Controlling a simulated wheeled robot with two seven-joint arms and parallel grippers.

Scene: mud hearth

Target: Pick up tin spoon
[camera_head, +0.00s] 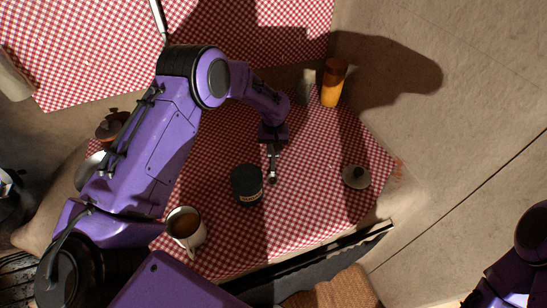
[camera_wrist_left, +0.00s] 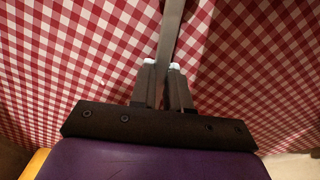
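The tin spoon (camera_wrist_left: 173,28) shows in the left wrist view as a flat grey metal strip. It runs from between my fingertips out past the top edge, so its far end is out of view. My left gripper (camera_wrist_left: 161,65) has its two fingers close together, one on each side of the strip. In the head view my left gripper (camera_head: 272,176) points down over the checked cloth, just right of a dark jar. I cannot make out the spoon there. My right gripper is out of view; only part of that arm shows at the lower right.
The dark jar (camera_head: 247,185) stands close left of the gripper. A mug (camera_head: 186,228) of brown liquid is at lower left. The red-and-white cloth (camera_head: 320,165) has bare room between.

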